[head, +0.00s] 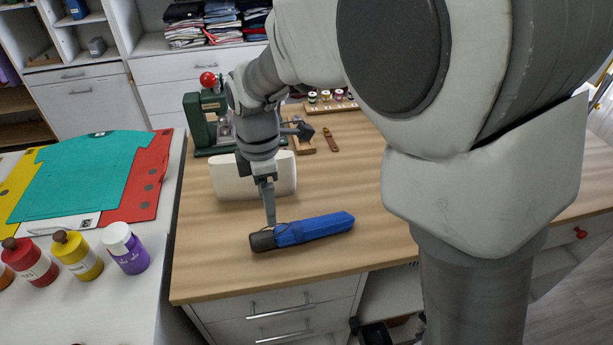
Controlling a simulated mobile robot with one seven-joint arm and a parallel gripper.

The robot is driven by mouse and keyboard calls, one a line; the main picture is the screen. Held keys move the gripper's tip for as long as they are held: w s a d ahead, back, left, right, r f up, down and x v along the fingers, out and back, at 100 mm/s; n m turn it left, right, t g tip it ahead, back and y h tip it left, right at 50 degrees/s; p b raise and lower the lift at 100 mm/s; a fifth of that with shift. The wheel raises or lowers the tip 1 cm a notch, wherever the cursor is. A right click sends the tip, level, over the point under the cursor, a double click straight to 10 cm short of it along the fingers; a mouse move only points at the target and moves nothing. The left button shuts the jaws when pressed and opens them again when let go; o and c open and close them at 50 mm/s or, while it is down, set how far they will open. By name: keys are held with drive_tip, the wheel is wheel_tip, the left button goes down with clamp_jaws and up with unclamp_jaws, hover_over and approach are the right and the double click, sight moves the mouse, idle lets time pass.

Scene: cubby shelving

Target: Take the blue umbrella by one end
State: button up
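The blue umbrella (318,228) lies folded on the wooden tabletop, its long side roughly along the front edge. Its dark handle end (262,241) points left and its blue end points right. My gripper (270,222) reaches down from above to the left part of the umbrella, close to where the dark handle meets the blue cloth. Only one narrow finger side shows, so the gap between the fingers is hidden. I cannot tell whether the finger touches the umbrella.
A cream rounded block (228,180) stands just behind my gripper. A green machine with a red knob (207,80) stands farther back. Paint bottles (126,249) stand on the white table at left. The wooden tabletop (350,180) is clear right of the block.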

sight(271, 232)
wheel_tip(271, 232, down, 11)
drive_tip(key=shift+f+b, duration=0.2)
drive_tip(key=shift+b, duration=0.3)
clamp_jaws()
idle(0.4)
